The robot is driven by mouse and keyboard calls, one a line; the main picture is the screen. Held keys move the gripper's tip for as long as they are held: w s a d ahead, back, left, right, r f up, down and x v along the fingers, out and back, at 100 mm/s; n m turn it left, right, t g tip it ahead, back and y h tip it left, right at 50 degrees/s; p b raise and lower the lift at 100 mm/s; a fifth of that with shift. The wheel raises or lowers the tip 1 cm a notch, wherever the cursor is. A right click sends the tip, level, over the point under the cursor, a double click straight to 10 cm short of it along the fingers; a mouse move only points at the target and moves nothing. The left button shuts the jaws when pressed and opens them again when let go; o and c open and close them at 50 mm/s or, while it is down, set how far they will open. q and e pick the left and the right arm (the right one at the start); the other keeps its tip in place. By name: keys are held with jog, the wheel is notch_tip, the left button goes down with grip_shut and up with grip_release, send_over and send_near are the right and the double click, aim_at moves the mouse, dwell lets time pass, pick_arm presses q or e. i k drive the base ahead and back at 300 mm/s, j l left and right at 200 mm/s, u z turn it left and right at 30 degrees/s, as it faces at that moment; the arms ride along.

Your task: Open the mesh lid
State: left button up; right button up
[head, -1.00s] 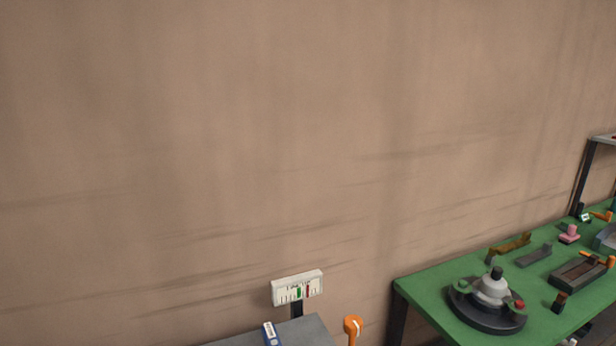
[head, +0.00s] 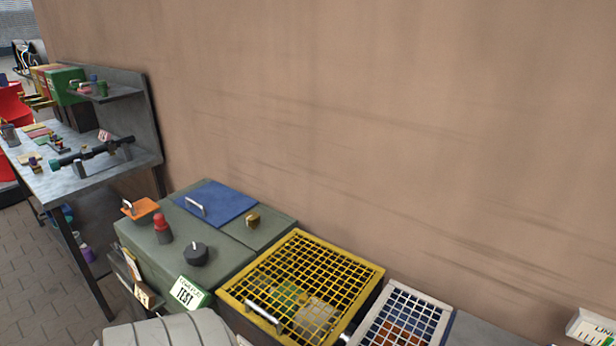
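A yellow mesh lid (head: 342,251) lies over a box at the bottom centre of the head view and looks shut. A pale bar handle (head: 263,318) is on its near edge. Green and pale things show blurred through the mesh. A smaller white mesh panel (head: 436,303) lies to its right, over something orange-red and blue. Neither of my grippers is in view.
Left of the yellow lid is a grey-green unit (head: 150,238) with a blue panel (head: 215,200), a red-topped knob (head: 162,228) and a TEST sign (head: 188,293). A metal workbench (head: 60,185) stands further left. A brown wall (head: 350,110) rises behind.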

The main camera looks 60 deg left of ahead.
aim_at(245, 310)
jog(key=u, duration=1.75)
jog(key=k+j+u, duration=0.15)
jog(key=k+j, duration=0.1)
jog(key=j, duration=0.1)
